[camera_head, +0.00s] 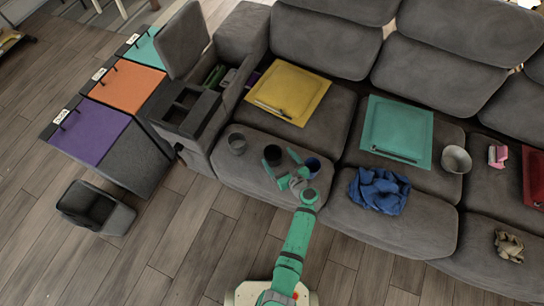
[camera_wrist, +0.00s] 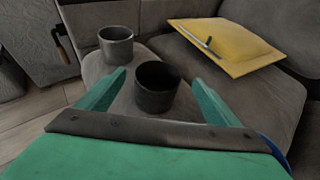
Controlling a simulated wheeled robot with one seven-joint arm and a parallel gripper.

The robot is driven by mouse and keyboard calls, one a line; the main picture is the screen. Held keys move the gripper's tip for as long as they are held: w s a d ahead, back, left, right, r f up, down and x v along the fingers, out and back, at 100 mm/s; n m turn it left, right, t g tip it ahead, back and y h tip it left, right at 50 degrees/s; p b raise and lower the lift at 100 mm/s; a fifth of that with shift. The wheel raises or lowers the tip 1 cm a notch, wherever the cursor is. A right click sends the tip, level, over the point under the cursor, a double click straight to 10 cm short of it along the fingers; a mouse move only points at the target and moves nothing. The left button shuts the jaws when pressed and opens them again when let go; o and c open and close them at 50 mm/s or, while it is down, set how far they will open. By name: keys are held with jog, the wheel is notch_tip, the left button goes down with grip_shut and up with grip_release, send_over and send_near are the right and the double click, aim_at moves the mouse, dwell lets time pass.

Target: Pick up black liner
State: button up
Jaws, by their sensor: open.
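The black liner (camera_head: 272,155) appears to be a dark, open-topped, cup-shaped piece standing upright on the grey sofa seat (camera_head: 262,182). In the wrist view, the black liner (camera_wrist: 156,92) lies ahead of my gripper (camera_wrist: 159,78), roughly centred between its two spread green fingers. My gripper (camera_head: 280,161) is open and holds nothing. In the head view its fingers reach in close to the liner. I cannot tell whether either finger touches it.
A grey cup (camera_head: 237,143) stands left of the liner and also shows in the wrist view (camera_wrist: 116,46). A yellow cushion (camera_head: 288,92) lies behind, and a crumpled blue cloth (camera_head: 378,190) lies further right.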

aim_at(269, 147)
jog(key=shift+x, duration=2.65)
jog(key=shift+s+a+f, duration=0.1)
jog(key=shift+f, duration=0.1)
jog(key=c, duration=1.2)
